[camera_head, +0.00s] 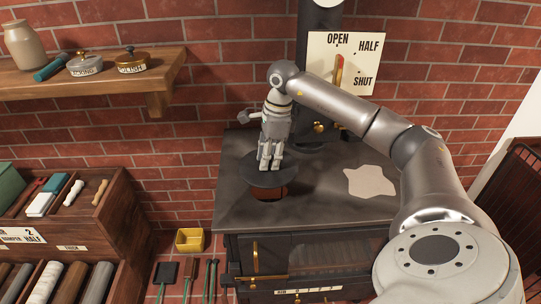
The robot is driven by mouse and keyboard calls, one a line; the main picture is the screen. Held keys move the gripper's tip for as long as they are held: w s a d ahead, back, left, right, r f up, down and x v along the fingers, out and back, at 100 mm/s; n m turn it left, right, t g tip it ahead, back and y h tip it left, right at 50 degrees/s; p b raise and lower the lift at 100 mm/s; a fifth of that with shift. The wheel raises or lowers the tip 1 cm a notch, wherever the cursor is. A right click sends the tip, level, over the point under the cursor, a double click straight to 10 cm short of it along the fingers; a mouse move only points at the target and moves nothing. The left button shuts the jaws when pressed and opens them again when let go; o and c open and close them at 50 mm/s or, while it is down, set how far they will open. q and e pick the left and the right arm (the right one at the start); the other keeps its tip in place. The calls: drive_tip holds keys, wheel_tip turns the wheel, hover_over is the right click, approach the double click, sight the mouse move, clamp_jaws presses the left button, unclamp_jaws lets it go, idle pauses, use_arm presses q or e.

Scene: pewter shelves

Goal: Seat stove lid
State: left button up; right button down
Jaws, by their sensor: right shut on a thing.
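The stove lid (261,178) is a dark round disc over the left part of the black stove top (318,172). My right gripper (270,164) reaches down from above and is shut on the lid near its middle. A reddish-brown round opening (270,192) shows below the lid's front edge. The lid hides the rest of it. I cannot tell whether the lid touches the stove top. My left gripper is not in view.
A pale patch (370,181) lies on the stove top at right. A stovepipe (318,60) with an OPEN/HALF/SHUT plate (347,62) rises behind. A wall shelf (100,85) holds tins and a jar. A wooden rack (110,215) and yellow box (190,239) stand at left.

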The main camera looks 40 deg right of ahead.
sight(270, 172)
drive_tip(key=shift+s+f+b, duration=0.15)
drive_tip(key=shift+f+b, duration=0.7)
drive_tip(key=shift+f, duration=0.15)
wheel_tip(270, 172, down, 4)
drive_tip(key=shift+r+b, duration=0.25)
drive_tip(key=shift+b, duration=1)
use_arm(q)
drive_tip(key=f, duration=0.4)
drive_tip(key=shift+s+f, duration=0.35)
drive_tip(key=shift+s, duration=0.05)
use_arm(e)
drive_tip(key=shift+f, duration=0.35)
use_arm(q)
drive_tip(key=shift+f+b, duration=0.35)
drive_tip(key=shift+b, duration=0.2)
use_arm(e)
drive_tip(key=shift+f, duration=0.55)
